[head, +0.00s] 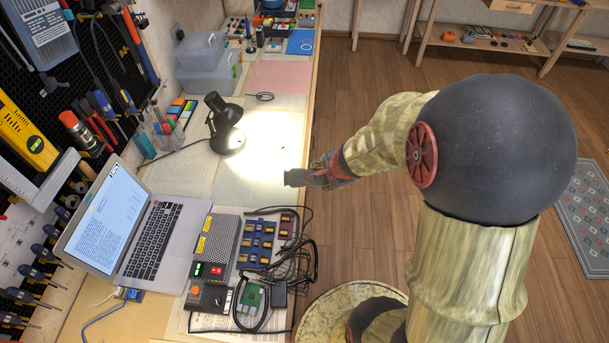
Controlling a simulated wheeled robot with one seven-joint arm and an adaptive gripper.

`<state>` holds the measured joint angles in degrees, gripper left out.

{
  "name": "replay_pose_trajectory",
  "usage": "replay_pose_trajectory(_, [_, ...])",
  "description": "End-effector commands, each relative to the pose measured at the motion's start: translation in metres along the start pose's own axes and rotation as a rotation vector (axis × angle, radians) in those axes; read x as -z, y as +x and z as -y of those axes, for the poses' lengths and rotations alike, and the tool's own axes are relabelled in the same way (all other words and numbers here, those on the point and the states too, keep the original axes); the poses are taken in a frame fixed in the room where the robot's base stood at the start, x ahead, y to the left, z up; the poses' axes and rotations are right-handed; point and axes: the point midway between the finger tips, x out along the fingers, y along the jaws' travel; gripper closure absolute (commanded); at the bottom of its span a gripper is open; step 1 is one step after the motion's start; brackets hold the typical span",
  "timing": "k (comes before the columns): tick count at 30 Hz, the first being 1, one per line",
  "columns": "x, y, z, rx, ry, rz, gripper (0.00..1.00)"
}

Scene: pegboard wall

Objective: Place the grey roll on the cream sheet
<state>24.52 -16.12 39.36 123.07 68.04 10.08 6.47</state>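My gripper (309,178) is over the right edge of the workbench, pointing left. A short, dark grey, roll-like piece, which looks like the grey roll (293,178), is at its fingertips. The fingers appear closed on it, but they are small and partly hidden. A pale cream sheet (268,185) lies flat on the bench under the lamp's bright light, below and left of the gripper. Glare washes out part of it. I cannot tell the height of the roll above the sheet.
A black desk lamp (223,122) stands left of the lit area. A laptop (128,228), a blue tray (257,242) and loose black cables (301,250) fill the near bench. A pink sheet (281,77) and clear boxes (205,66) lie farther back. Tools hang at left.

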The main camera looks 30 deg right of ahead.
Motion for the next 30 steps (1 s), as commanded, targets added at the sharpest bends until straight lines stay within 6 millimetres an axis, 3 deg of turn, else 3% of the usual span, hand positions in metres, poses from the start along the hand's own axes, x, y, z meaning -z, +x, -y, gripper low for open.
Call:
replay_pose_trajectory(1, [-0.001,0.013,0.005,-0.002,-0.002,0.002,0.85])
replay_pose_trajectory(8, [0.000,0.051,0.034,-0.001,0.000,0.001,0.85])
replay_pose_trajectory(15, [-0.001,0.103,0.041,-0.001,-0.001,0.002,0.85])
replay_pose_trajectory(26, [0.000,0.130,0.046,0.000,-0.001,0.001,0.85])
replay_pose_trajectory(30, [0.000,0.146,0.035,0.000,0.001,0.000,0.85])
